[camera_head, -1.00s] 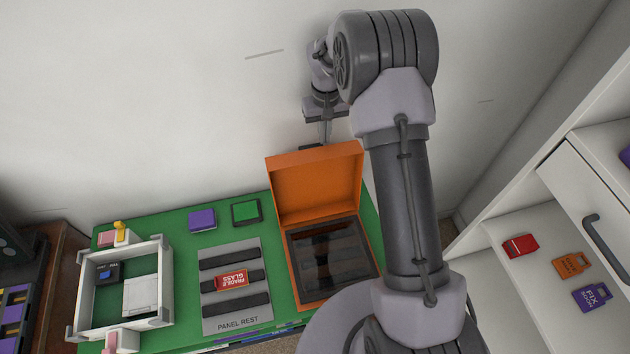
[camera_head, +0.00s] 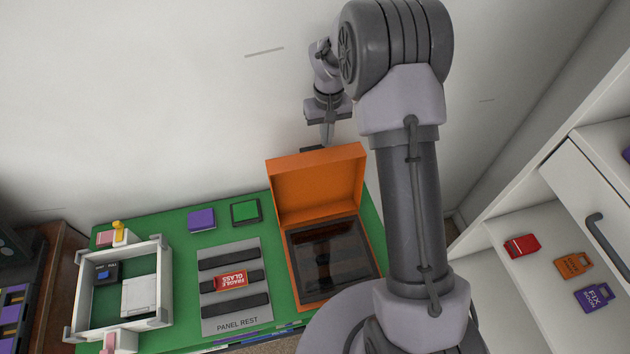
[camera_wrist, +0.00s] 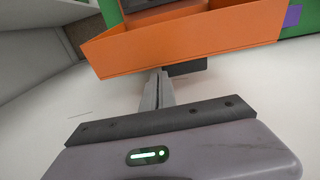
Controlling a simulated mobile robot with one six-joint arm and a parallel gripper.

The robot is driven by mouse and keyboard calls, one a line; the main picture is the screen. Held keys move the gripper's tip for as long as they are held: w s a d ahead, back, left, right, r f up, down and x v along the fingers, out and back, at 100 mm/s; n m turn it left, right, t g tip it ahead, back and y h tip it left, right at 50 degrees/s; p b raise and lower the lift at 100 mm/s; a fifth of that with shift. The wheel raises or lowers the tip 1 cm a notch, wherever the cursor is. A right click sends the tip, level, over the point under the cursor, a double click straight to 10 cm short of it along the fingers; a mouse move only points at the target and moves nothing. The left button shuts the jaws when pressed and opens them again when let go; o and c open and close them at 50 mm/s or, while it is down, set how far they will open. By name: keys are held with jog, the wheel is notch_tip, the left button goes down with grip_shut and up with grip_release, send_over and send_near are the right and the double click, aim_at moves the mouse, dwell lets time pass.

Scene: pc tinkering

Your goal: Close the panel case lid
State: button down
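The orange panel case stands open at the right of the green table. Its lid (camera_head: 318,185) is raised roughly upright at the back, and its base (camera_head: 299,284) holds a dark glossy panel (camera_head: 330,255). A dark tab (camera_head: 311,149) shows at the lid's top edge. My gripper (camera_head: 327,140) is behind the lid's top edge, fingers pointing down beside the tab. In the wrist view, my gripper (camera_wrist: 160,76) has its fingers together with nothing between them. The tips are close to the lid (camera_wrist: 190,42) and the tab (camera_wrist: 187,67); contact is unclear.
A grey panel rest (camera_head: 236,318) with a red fragile-glass label (camera_head: 231,281) lies left of the case. A white frame (camera_head: 76,290) stands farther left. White shelving (camera_head: 525,262) is at the right. A wall (camera_head: 150,100) rises behind the table.

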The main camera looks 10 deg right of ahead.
jog(key=shift+s+f+b, duration=0.7)
jog(key=shift+s+b, duration=1.25)
jog(key=shift+s, duration=5.5)
notch_tip(320, 180, up, 8)
jog(key=w+p, duration=0.2)
jog(key=p, duration=0.5)
jog(key=shift+w+r, duration=0.1)
jog(key=s+a+r+m+t+y+b, duration=0.1)
jog(key=s+a+r+m+t+b, duration=0.1)
jog(key=s+b, duration=0.4)
jog(key=s+a+r+m+t+y+b, duration=0.1)
jog(key=s+a+r+b, duration=0.4)
jog(key=s, duration=0.6)
jog(key=shift+s+a+m+t+b, duration=0.45)
jog(key=shift+m+t+b, duration=0.2)
jog(key=shift+t, duration=0.55)
jog(key=shift+r, duration=0.1)
